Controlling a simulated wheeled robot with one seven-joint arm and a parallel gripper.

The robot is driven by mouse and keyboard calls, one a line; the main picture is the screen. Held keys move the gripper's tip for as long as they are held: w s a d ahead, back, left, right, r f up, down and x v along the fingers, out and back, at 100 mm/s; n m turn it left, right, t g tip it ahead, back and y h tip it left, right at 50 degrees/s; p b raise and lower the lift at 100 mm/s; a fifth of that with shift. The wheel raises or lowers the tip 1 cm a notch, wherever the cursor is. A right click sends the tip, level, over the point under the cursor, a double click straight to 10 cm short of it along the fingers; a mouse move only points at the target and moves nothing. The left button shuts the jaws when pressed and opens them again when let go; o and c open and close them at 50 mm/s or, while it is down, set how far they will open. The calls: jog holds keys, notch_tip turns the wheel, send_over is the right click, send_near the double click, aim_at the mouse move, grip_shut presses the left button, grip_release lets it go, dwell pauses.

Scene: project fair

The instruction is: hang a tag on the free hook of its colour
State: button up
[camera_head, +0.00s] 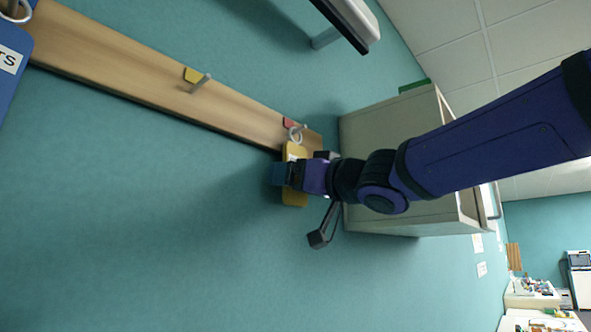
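A yellow tag (295,199) with a pale ring (295,134) at its top is at my gripper (283,174). My gripper reaches in from the right and crosses the middle of the tag, which shows above and below the fingers. The fingers look shut on it. The ring appears over the hook by the red patch (288,122); I cannot tell whether it is around that hook or in front of it. The hook by the yellow patch (200,83) is bare. A blue tag (8,75) with lettering hangs at the far left, its ring at the top edge.
The wooden hook board (110,62) runs along the teal wall from upper left to centre. A grey cabinet (385,128) stands behind my arm. A white-and-black object (345,20) juts in at the top. The wall below the board is clear.

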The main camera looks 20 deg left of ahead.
jog(key=c, duration=0.7)
jog(key=shift+o, duration=0.2)
jog(key=shift+r, duration=0.5)
jog(key=shift+d, duration=0.15)
jog(key=r+v, duration=0.1)
jog(key=v, duration=0.6)
jog(key=shift+s+d+r, duration=0.15)
jog(key=shift+r, duration=0.15)
dwell(0.9)
dwell(0.6)
